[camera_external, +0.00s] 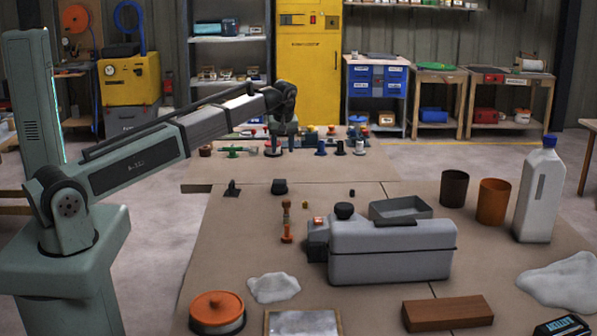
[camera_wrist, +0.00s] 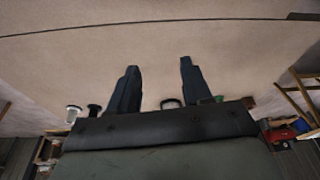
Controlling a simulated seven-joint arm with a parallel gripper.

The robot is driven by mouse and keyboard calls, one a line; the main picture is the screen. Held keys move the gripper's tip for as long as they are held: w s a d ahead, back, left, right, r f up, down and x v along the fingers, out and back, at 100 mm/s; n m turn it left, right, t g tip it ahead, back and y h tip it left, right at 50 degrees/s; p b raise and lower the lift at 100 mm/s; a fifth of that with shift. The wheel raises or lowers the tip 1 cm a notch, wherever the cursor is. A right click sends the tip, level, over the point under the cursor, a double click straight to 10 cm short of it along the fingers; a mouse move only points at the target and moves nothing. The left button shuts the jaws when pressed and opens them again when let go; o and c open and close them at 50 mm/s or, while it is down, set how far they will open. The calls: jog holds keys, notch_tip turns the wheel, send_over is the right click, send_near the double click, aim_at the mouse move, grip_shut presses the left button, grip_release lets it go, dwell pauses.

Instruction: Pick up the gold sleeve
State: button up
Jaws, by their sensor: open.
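A very small gold-coloured piece (camera_external: 305,205), which looks like the gold sleeve, stands on the brown tabletop just right of an orange-and-brown upright tool (camera_external: 287,222) in the external view. My gripper (camera_external: 282,140) hangs from the outstretched arm over the far part of the table, well behind the gold piece and apart from it. In the wrist view my gripper (camera_wrist: 159,64) shows two dark fingers spread apart with only bare tabletop between their tips. I cannot make out the gold piece in the wrist view.
A grey toolbox (camera_external: 390,250) and an open grey tray (camera_external: 400,208) stand right of the gold piece. A dark block (camera_external: 280,187) and a small dark red piece (camera_external: 352,193) lie behind it. A white rag (camera_external: 273,288) lies in front. Several small items crowd the far table.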

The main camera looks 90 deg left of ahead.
jog(key=w+d+r+h, duration=0.1)
jog(key=w+d+h, duration=0.15)
jog(key=d, duration=0.75)
jog(key=w+d+r+h, duration=0.15)
jog(key=w+d, duration=0.25)
jog(key=d, duration=0.5)
jog(key=y, duration=0.1)
send_over(305, 202)
jog(key=f, duration=0.7)
jog(key=shift+d+f, duration=0.15)
jog(key=shift+d, duration=0.05)
jog(key=shift+a+f, duration=0.15)
jog(key=shift+f, duration=1.45)
jog(key=shift+a+f, duration=0.15)
jog(key=shift+f, duration=1.45)
grip_shut()
